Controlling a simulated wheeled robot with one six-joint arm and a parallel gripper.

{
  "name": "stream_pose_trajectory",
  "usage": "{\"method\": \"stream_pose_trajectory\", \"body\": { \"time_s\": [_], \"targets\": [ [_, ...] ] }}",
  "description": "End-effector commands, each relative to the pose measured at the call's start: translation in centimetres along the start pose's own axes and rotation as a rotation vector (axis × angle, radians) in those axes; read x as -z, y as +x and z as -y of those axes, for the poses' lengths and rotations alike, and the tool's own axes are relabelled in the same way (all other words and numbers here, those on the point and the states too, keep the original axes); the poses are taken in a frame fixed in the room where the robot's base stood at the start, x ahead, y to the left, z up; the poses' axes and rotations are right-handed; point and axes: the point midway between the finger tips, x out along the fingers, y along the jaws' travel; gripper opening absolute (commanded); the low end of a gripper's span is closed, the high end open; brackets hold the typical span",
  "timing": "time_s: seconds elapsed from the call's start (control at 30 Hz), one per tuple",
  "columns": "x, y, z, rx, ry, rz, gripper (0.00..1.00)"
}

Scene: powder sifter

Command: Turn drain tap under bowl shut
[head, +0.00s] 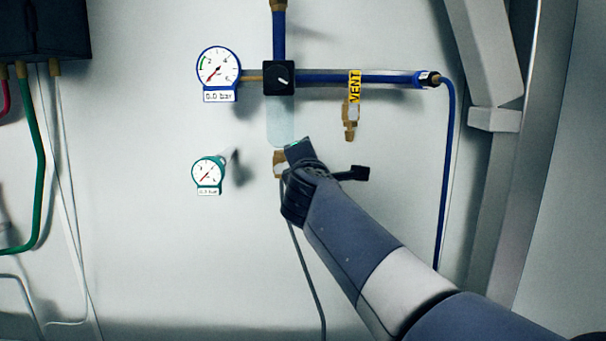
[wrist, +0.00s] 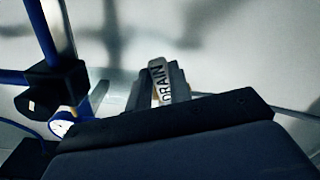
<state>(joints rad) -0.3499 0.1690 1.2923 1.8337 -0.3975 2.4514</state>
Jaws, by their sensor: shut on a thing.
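The translucent bowl (head: 281,122) hangs below the black square block on the wall. The brass drain tap (head: 280,164) is directly under the bowl, partly covered by my gripper (head: 293,160). In the wrist view, a pale tag lettered DRAIN (wrist: 160,82) stands between the two fingers of my gripper (wrist: 158,92). The fingers are shut on the drain tap's handle, at this tag. The angle of the handle is mostly hidden by my gripper and wrist.
The black block (head: 279,78) carries a blue pipe and a blue-rimmed gauge (head: 218,68) reading 0.0 bar. A brass vent valve with a yellow VENT tag (head: 355,87) hangs to the right. A green-rimmed gauge (head: 209,173) is left of the tap. The wall below is mostly clear.

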Motion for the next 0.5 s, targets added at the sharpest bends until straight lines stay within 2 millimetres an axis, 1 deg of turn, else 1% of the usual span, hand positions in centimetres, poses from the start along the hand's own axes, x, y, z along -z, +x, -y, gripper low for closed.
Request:
{"method": "stream_pose_trajectory", "body": {
  "time_s": [0.03,0.1,0.3,0.5],
  "targets": [
    [0.2,0.0,0.9,-0.001,0.044,0.001,0.00],
    [0.3,0.0,1.3,0.000,0.104,0.001,0.00],
    [0.4,0.0,2.1,0.001,0.250,0.001,0.00],
    [0.5,0.0,2.6,0.002,0.352,0.001,0.00]
  ]
}}
